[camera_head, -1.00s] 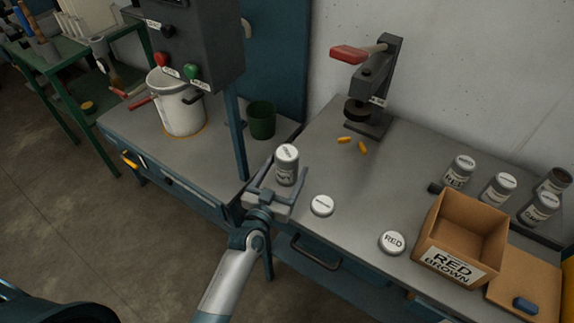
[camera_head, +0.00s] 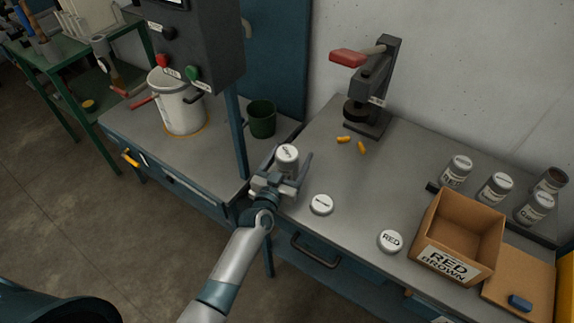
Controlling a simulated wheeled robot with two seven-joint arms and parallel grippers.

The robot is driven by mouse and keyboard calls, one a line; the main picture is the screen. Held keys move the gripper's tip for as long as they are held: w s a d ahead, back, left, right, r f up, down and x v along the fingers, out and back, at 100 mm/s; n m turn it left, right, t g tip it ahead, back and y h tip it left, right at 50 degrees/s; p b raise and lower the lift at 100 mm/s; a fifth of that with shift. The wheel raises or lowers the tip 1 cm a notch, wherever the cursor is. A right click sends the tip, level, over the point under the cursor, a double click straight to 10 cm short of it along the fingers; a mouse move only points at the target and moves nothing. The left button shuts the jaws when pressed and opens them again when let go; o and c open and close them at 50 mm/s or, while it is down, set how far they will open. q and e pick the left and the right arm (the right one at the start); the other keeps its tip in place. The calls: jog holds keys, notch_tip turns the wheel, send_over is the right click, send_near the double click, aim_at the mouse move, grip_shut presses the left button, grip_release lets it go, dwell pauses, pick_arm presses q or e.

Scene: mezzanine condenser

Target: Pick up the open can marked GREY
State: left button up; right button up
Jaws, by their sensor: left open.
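A small can with a white top (camera_head: 287,155) stands upright near the front left of the right-hand bench; its lettering is too small to read. My left gripper (camera_head: 289,170) is open at this can, with its fingers on either side of it and its lower part hidden. I cannot tell whether the fingers touch it. A can with a dark, open-looking top (camera_head: 551,181) stands at the far right behind other cans; its label is not readable. My right gripper is not in view.
White-topped cans (camera_head: 457,171) stand at the right.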

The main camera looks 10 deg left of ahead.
pick_arm(q)
jog(key=shift+w, duration=0.45)
jog(key=c, duration=1.4)
jog(key=shift+r, duration=0.15)
